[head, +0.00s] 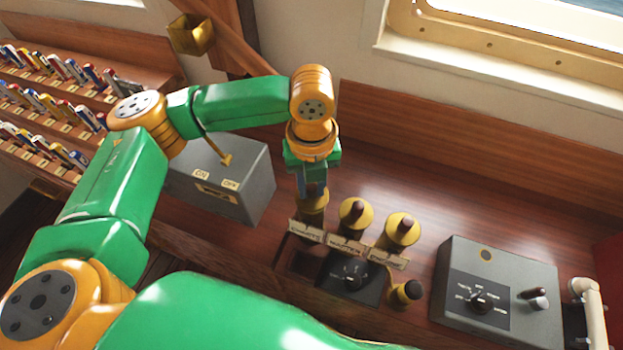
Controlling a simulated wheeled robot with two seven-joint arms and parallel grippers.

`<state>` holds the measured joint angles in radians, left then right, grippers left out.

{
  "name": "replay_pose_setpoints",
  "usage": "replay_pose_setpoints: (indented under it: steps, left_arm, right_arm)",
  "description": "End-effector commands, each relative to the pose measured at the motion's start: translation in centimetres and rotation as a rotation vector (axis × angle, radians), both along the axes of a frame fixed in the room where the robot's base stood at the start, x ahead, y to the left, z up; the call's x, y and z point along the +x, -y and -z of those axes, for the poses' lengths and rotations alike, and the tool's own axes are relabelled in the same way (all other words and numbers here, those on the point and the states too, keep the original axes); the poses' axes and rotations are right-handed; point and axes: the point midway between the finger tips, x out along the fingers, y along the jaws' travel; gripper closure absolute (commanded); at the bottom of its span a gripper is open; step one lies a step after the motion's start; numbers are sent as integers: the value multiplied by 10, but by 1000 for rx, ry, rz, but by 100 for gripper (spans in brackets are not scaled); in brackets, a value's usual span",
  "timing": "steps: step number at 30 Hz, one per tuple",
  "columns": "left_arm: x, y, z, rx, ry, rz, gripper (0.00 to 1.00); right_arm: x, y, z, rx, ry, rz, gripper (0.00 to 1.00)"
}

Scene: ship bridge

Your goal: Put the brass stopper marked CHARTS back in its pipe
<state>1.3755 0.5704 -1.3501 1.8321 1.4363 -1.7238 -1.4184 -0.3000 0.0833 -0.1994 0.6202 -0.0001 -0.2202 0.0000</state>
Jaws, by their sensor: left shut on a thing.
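My left gripper (313,190) points straight down over the leftmost of three brass pipes, behind the label reading CHARTS (305,232). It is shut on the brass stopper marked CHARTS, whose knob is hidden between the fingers. Brass (313,205) shows just below the fingertips; I cannot tell whether the stopper is seated in the pipe or held over its mouth. The middle pipe (354,218), labelled MASTER, and the right pipe (402,231), labelled ENGINE, each have a dark-knobbed stopper on top. My right gripper is not in view.
A small brass piece with a dark end (407,292) is at the front right of the pipes. A dial panel (350,278) is below the labels. Grey boxes stand left (240,185) and right (500,290). A rack of coloured rolls (50,100) is far left.

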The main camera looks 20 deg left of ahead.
Motion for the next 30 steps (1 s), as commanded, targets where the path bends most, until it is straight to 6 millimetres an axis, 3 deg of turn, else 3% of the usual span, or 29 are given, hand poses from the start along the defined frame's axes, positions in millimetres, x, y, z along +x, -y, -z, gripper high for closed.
replay_pose_setpoints:
  steps: [14,15,19,27,30]
  left_arm:
    - [0,0,8,0,1,-1,100]
    - [0,0,8,0,1,-1,70]
    - [0,0,8,0,1,0,38]
    - [0,0,8,0,1,-1,38]
    - [1,0,-3,-1,3,-1,38]
  right_arm:
    - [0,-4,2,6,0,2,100]
    - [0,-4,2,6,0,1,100]
    - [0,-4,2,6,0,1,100]
    - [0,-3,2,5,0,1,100]
    - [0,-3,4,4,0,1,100]
